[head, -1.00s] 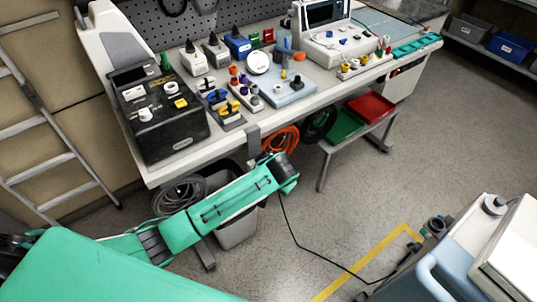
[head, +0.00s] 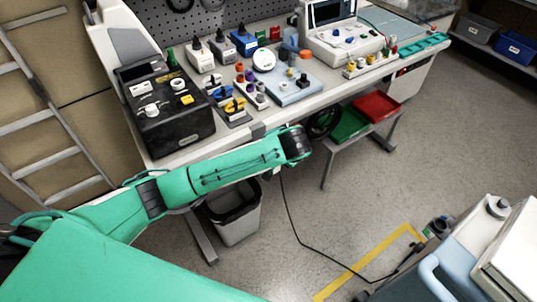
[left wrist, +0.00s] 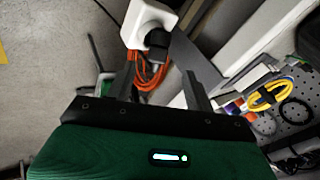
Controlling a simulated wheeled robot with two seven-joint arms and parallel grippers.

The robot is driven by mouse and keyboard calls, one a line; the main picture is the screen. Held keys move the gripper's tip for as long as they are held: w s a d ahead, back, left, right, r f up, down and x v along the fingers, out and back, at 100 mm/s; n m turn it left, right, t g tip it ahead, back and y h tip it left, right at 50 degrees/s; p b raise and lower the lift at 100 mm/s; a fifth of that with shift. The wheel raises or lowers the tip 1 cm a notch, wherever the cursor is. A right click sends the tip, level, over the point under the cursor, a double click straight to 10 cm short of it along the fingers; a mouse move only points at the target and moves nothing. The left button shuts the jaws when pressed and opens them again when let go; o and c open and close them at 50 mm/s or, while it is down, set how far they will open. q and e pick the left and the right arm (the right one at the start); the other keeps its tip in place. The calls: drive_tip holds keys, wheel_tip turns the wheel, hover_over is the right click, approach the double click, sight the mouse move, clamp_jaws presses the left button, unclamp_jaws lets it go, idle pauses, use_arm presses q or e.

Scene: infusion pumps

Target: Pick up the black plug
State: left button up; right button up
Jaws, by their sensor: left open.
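The black plug (left wrist: 156,38) shows in the left wrist view, against a white socket box (left wrist: 145,20). I cannot tell whether it is fully seated there. My left gripper (left wrist: 159,70) is open, with its fingers apart and the plug just beyond and between their tips, apparently not gripped. In the head view the green left arm reaches to the bench's front edge. Its dark wrist end (head: 296,144) hides the fingers, the plug and the socket box. A black cord (head: 293,225) hangs from behind this wrist to the floor. My right gripper is not in view.
The workbench (head: 225,137) carries a black case (head: 170,130), connectors and a white monitor (head: 340,40). Beneath it are a grey bin (head: 238,230) and a stand with green (head: 350,125) and red trays (head: 376,106). Pale equipment (head: 480,245) stands front right; open floor lies between.

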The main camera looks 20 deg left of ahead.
use_arm(q)
drive_tip(key=shift+d+p+x, duration=0.1)
drive_tip(key=shift+p+x, duration=0.15)
drive_tip(key=shift+x, duration=1.15)
drive_tip(key=shift+d+p+x, duration=0.15)
drive_tip(key=shift+p+x, duration=0.1)
drive_tip(key=shift+x, duration=1.15)
drive_tip(key=shift+w, duration=0.15)
clamp_jaws()
